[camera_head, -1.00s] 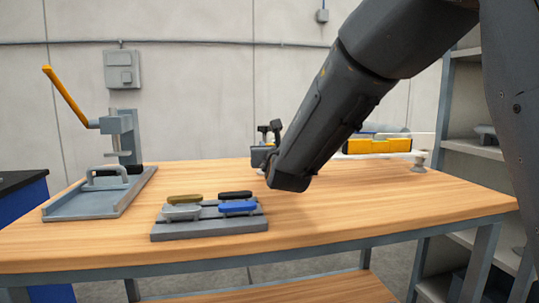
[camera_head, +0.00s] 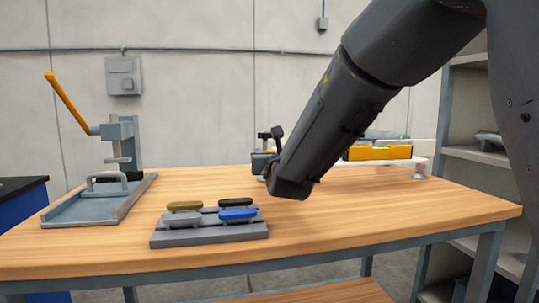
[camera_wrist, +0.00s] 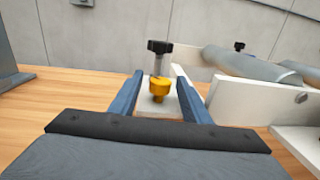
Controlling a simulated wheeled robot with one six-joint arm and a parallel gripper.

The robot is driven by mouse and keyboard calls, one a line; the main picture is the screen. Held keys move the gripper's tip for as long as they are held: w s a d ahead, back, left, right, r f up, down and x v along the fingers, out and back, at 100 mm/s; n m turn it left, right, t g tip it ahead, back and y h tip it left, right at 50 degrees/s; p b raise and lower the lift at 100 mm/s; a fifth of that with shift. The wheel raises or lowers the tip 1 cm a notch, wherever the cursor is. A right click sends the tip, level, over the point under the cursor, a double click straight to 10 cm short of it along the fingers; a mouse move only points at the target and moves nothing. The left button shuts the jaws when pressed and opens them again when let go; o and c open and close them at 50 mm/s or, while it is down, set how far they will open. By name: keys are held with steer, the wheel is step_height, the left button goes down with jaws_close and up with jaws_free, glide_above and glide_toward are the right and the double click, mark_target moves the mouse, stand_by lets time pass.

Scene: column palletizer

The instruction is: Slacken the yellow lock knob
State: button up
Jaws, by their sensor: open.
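The yellow lock knob (camera_wrist: 159,88) shows in the wrist view, low on a thin upright rod with a black knob (camera_wrist: 160,47) at its top. My gripper (camera_wrist: 158,91) is open, with one blue finger to the left of the yellow knob and one to the right. In this view the knob lies between the fingers with gaps on both sides; I cannot tell how deep it sits between them. In the head view my forearm hides the yellow knob and the gripper.
A white fixture (camera_wrist: 246,103) with grey cylinders (camera_wrist: 240,64) stands close to the right finger. On the bench (camera_head: 350,215) are a lever press (camera_head: 122,140) at left and a grey rack (camera_head: 210,236) with coloured handles in front. A yellow bar (camera_head: 380,153) lies at the back right.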

steer(key=v, duration=0.7)
steer(key=shift+s, duration=0.25)
